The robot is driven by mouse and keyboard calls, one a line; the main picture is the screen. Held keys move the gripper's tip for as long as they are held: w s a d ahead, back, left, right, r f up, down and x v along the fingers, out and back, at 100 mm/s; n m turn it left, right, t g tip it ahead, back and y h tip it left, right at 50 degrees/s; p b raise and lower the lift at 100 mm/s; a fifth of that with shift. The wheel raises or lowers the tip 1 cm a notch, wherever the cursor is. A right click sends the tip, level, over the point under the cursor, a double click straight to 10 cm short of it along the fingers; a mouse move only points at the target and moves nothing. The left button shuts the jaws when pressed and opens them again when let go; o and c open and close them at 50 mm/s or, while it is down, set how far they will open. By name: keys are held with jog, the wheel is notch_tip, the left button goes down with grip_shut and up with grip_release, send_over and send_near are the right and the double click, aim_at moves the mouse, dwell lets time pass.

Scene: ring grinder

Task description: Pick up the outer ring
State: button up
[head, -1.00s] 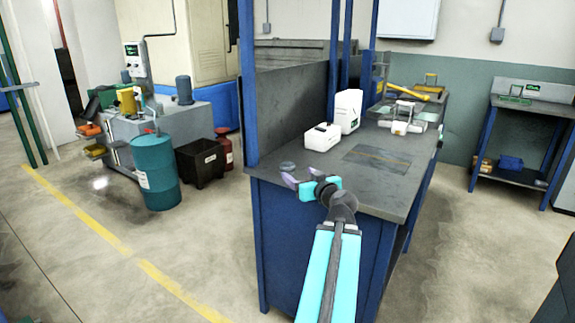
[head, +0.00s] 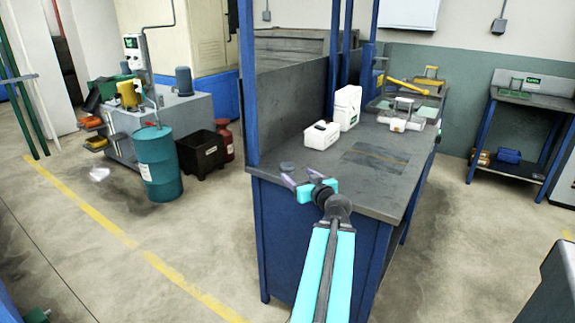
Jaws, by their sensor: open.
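A small dark grey round piece, which looks like the outer ring (head: 287,166), lies flat on the grey bench top (head: 385,195) near its left front corner. My gripper (head: 297,180) is open, its two purple-grey fingers close to the ring on the near side. No part lies visibly between the fingers. The picture is too small to tell their height above the bench or whether they touch the ring.
Two white containers (head: 321,135) (head: 347,107) stand behind the ring. A blue post (head: 249,85) and grey panel (head: 292,107) bound the bench's left side. A dark flat plate (head: 375,160) lies to the right. A teal drum (head: 158,163) stands on the floor.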

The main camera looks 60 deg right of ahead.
aim_at(290, 170)
jog(key=shift+r, duration=0.1)
jog(key=shift+p+x, duration=0.55)
jog(key=shift+x, duration=2.35)
jog(key=shift+f+p+x, duration=0.15)
jog(key=shift+p+x, duration=0.25)
jog(key=shift+x, duration=0.9)
jog(key=shift+f+p+x, duration=0.1)
jog(key=shift+p+x, duration=0.3)
jog(key=shift+x, duration=0.9)
jog(key=c, duration=1.2)
jog(key=shift+r, duration=0.1)
jog(key=shift+c, duration=0.2)
notch_tip(290, 170, up, 10)
